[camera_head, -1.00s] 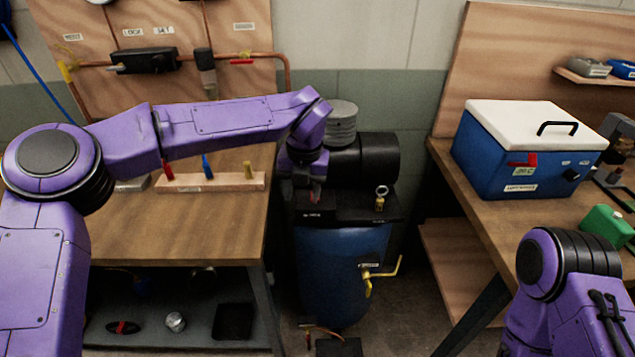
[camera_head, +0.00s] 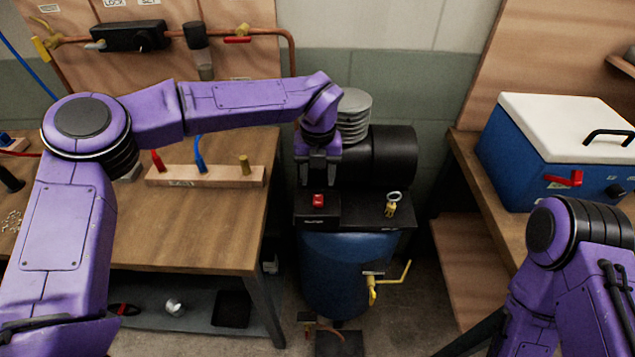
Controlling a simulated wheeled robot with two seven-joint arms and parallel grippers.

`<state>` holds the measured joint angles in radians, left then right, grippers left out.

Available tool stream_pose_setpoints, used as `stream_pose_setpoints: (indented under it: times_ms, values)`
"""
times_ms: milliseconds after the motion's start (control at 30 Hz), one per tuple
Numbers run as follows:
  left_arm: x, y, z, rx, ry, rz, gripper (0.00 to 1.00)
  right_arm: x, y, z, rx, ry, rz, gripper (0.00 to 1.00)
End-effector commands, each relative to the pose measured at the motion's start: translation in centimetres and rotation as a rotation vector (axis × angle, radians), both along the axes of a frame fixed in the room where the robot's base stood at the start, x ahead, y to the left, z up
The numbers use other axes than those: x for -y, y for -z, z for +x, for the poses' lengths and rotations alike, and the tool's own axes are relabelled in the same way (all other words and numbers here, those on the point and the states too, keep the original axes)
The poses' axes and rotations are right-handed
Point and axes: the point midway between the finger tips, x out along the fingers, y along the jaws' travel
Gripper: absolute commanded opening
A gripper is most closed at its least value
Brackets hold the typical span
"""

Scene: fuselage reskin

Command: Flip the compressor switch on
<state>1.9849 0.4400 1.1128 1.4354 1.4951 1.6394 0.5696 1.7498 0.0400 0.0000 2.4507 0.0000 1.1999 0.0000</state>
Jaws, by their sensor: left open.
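The compressor stands between the two benches, with a blue tank (camera_head: 342,275), a black motor (camera_head: 392,155) and a grey finned cylinder head (camera_head: 356,115). Its red switch (camera_head: 318,200) sits on a black box (camera_head: 318,217) at the front left of the top plate. My left gripper (camera_head: 319,182) is open, points down and is just behind and above the switch. The gap between its fingers and the switch is small; I cannot tell whether they touch. My right arm shows at the lower right, but its gripper is out of view.
A brass ring-pull valve (camera_head: 392,205) stands right of the switch. A yellow drain handle (camera_head: 390,276) juts from the tank. The left bench (camera_head: 200,240) holds a wooden peg rack (camera_head: 220,177). A blue cooler (camera_head: 545,165) with a white lid stands on the right bench.

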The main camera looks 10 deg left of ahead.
Motion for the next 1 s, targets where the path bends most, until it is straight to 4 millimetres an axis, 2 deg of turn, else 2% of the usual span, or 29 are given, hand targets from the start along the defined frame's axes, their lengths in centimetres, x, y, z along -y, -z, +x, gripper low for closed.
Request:
stream_pose_setpoints:
  times_ms: [100, 233, 367, 567, 700, 733, 867, 1000]
  values:
    - [0.0, 2.3, -0.1, -0.003, -0.001, 0.000, 0.51, 0.0, -0.8, 0.0, 0.001, 0.000, -0.001, 0.64]
    - [-0.1, 4.0, 0.0, 0.000, -0.002, 0.000, 0.51, 0.0, -1.1, 0.0, 0.001, 0.000, -0.001, 0.64]
    - [-0.2, 4.7, 0.0, 0.001, -0.004, 0.000, 0.51, 0.0, -1.2, 0.0, 0.001, 0.000, 0.000, 0.64]
    - [-0.2, 4.8, 0.0, 0.002, -0.005, 0.000, 0.51, 0.0, -1.1, 0.0, 0.001, 0.000, -0.001, 0.64]
    - [-0.2, 4.8, 0.0, 0.002, -0.005, 0.000, 0.06, 0.0, -1.1, 0.0, 0.001, 0.000, -0.001, 0.64]
    - [-0.2, 4.8, 0.0, 0.002, -0.005, 0.000, 0.00, 0.0, -1.1, 0.0, 0.001, 0.000, -0.001, 0.64]
    - [-0.2, 4.9, 0.0, 0.009, -0.004, 0.002, 0.00, 0.0, -0.9, 0.0, 0.001, 0.000, 0.000, 0.64]
    - [-0.2, 5.4, -0.3, 0.101, -0.001, 0.022, 0.00, 0.0, 1.4, 0.1, 0.001, 0.000, 0.000, 0.64]
